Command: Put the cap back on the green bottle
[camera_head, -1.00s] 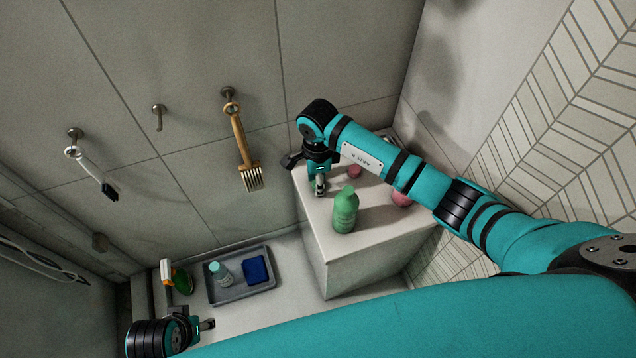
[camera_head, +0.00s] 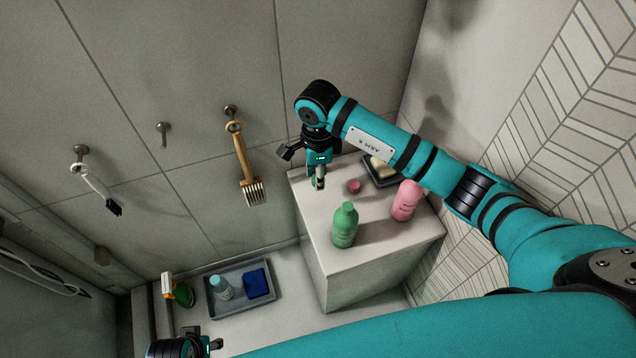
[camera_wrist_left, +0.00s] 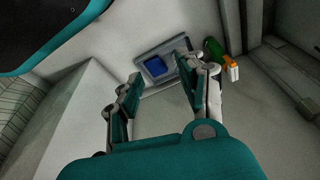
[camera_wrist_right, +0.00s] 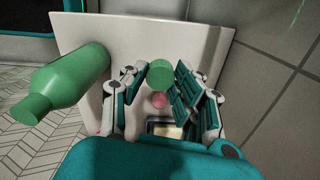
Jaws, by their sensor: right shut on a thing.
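The green bottle (camera_head: 344,226) stands upright on the white block, and it looms at the left of the right wrist view (camera_wrist_right: 68,85). My right gripper (camera_head: 319,184) is above the back left part of the block, left of and behind the bottle and apart from it. It is shut on the green cap (camera_wrist_right: 160,73), which shows between its fingers in the right wrist view. My left gripper (camera_wrist_left: 160,88) is open and empty, low at the left, away from the bottle; in the head view it is mostly cut off.
On the block (camera_head: 345,290) are a pink bottle (camera_head: 405,200), a small pink cap (camera_head: 354,186) and a soap dish (camera_head: 374,172). A grey tray (camera_head: 238,303) lies lower left, with a green and orange spray bottle (camera_head: 183,294) beside it. Brushes hang on the wall.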

